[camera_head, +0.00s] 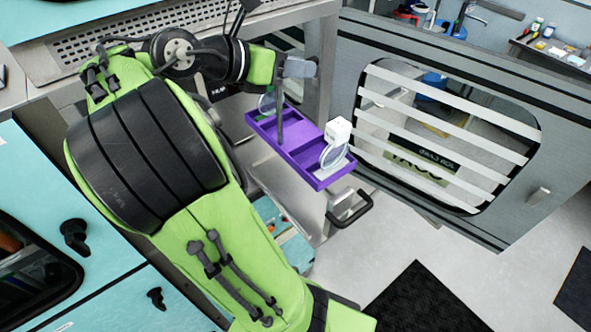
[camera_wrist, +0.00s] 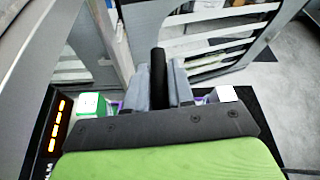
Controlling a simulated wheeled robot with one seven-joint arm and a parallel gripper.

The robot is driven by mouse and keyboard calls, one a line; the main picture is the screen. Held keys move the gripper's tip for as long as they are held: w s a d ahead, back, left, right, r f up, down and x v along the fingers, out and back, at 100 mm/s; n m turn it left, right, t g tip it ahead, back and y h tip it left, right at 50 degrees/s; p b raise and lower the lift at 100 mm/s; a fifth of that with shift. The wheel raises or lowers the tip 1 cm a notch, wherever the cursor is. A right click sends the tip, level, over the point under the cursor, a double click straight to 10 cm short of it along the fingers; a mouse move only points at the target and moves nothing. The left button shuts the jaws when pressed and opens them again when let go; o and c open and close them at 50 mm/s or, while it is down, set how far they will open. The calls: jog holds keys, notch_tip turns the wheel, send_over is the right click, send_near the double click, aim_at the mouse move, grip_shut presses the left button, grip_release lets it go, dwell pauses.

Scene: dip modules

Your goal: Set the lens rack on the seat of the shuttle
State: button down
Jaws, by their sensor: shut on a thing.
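The lens rack (camera_head: 300,150) is a purple two-part tray with a dark upright post as its handle. It carries a white block and a clear round lens at its right end, and another round lens at its left end. My gripper (camera_head: 297,68) is shut on the top of the post, above the tray. In the wrist view the dark post (camera_wrist: 158,75) stands between the grey fingers (camera_wrist: 160,88); only slivers of purple show. A metal part with a black handle (camera_head: 352,210) below the rack may be the shuttle. Its seat is hidden, and I cannot tell whether the rack touches it.
A grey panel with a slatted window (camera_head: 445,135) stands right of the rack. A perforated metal worktop (camera_head: 130,38) is at the upper left. Turquoise cabinets (camera_head: 50,210) fill the left. A black panel with orange lit marks (camera_wrist: 55,125) shows at left in the wrist view. Floor is open at lower right.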

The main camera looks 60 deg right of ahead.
aim_at(295, 141)
jog(key=shift+w+d, duration=0.15)
jog(key=shift+d, duration=0.2)
jog(key=f+b, duration=0.7)
jog(key=f, duration=1.1)
jog(key=shift+a, duration=0.3)
jog(key=c, duration=1)
grip_release()
jog(key=shift+r, duration=0.1)
